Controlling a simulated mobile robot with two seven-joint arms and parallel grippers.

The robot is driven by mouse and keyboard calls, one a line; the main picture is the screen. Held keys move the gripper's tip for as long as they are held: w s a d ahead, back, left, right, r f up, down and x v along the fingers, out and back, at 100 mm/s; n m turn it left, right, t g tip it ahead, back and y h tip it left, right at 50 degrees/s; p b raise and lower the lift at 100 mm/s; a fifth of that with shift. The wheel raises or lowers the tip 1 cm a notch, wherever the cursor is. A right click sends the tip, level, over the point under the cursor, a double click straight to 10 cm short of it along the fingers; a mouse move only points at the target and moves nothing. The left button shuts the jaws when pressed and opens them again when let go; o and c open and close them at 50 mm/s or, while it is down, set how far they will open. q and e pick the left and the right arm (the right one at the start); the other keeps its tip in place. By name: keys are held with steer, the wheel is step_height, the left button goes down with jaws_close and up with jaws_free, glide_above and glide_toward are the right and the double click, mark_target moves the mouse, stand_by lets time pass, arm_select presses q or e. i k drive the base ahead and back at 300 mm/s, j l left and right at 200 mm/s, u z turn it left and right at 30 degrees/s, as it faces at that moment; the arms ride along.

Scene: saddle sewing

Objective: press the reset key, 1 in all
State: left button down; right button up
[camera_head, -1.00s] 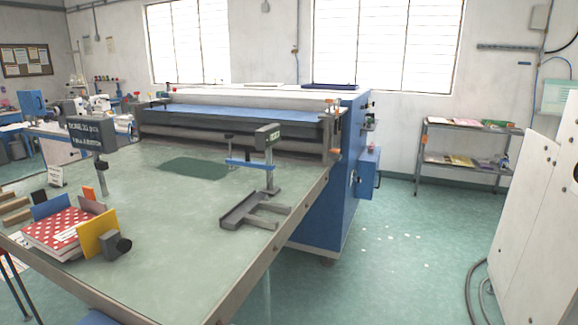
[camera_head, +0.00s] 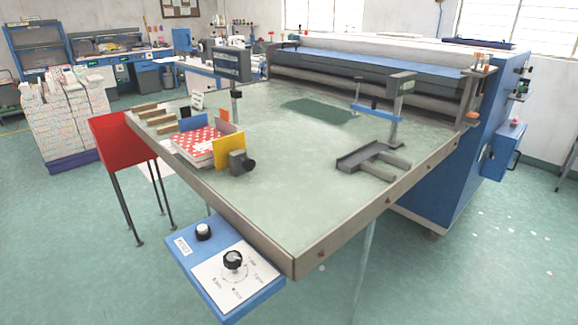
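A blue control box (camera_head: 266,294) with a white panel hangs at the near front corner of the table, low in the view. A round black key (camera_head: 204,231) sits at its upper left, beside a small white label (camera_head: 183,245) whose print is hard to read; it may be the reset key. A larger black rotary knob (camera_head: 233,261) with a scale of marks around it sits on the white panel. Neither of my grippers shows in the head view.
The green-topped table (camera_head: 290,190) carries a red dotted stack (camera_head: 197,146) between coloured plates, a display post (camera_head: 232,66) and a grey forked bracket (camera_head: 372,160). A red stand (camera_head: 122,140) is at left. A blue machine (camera_head: 440,185) stands behind right. Floor is open in front.

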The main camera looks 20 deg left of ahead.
mark_target(201, 229)
steer(key=u, duration=1.45)
